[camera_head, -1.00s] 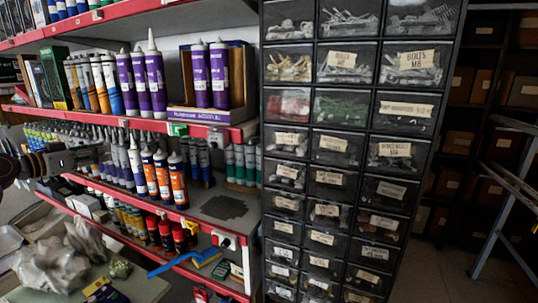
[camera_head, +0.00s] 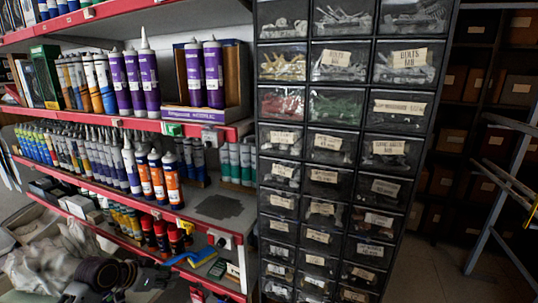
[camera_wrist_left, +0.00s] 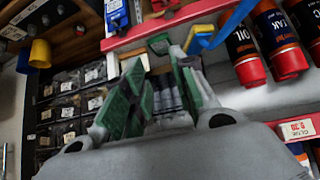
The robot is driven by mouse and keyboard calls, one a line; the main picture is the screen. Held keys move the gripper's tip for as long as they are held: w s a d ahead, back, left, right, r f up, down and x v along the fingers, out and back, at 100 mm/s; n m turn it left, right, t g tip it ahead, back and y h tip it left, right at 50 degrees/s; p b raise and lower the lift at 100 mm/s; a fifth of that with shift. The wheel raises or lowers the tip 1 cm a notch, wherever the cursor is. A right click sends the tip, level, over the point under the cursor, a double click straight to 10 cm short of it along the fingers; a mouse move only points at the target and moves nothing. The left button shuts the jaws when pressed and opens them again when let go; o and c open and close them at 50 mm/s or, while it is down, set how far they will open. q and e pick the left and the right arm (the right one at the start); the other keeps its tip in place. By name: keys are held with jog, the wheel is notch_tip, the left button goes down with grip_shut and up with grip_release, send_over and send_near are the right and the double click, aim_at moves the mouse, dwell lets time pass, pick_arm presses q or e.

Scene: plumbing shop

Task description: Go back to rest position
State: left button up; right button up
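My left gripper (camera_head: 160,275) is low in the head view, in front of the lower red-edged shelf (camera_head: 120,240). Its dark wrist joints show to its left. In the left wrist view my left gripper (camera_wrist_left: 158,85) has its two green-padded fingers apart, with nothing seen between them but background items. My right gripper is not in the head view.
Shelves hold purple tubes (camera_head: 135,85), orange cartridges (camera_head: 171,178) and a blue and yellow tool (camera_head: 203,257). A cabinet of labelled drawers (camera_head: 325,140) stands beside them. A metal stand (camera_head: 500,205) is at right, with clear floor (camera_head: 430,270) before it.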

pick_arm(q)
jog(key=s+d+f+g+y, duration=0.1)
jog(key=s+d+f, duration=0.2)
jog(key=s+f, duration=0.15)
jog(key=s+d+f+g, duration=0.1)
jog(key=s+d+f, duration=0.25)
jog(key=s, duration=0.25)
jog(key=s+d+f+n+g+y, duration=0.1)
jog(key=s+d+n+g+y, duration=0.2)
jog(key=s, duration=1.2)
notch_tip(320, 180, down, 33)
jog(key=s, duration=0.2)
jog(key=s+a+f, duration=0.1)
jog(key=s+f, duration=0.9)
jog(key=s, duration=0.1)
jog(key=s+a+f+g, duration=0.1)
jog(key=s+a+f, duration=0.1)
jog(key=s+f, duration=0.8)
jog(key=shift+s+a+f+g, duration=0.15)
jog(key=shift+s+a+g, duration=0.15)
jog(key=shift+s, duration=0.5)
jog(key=shift+s, duration=0.1)
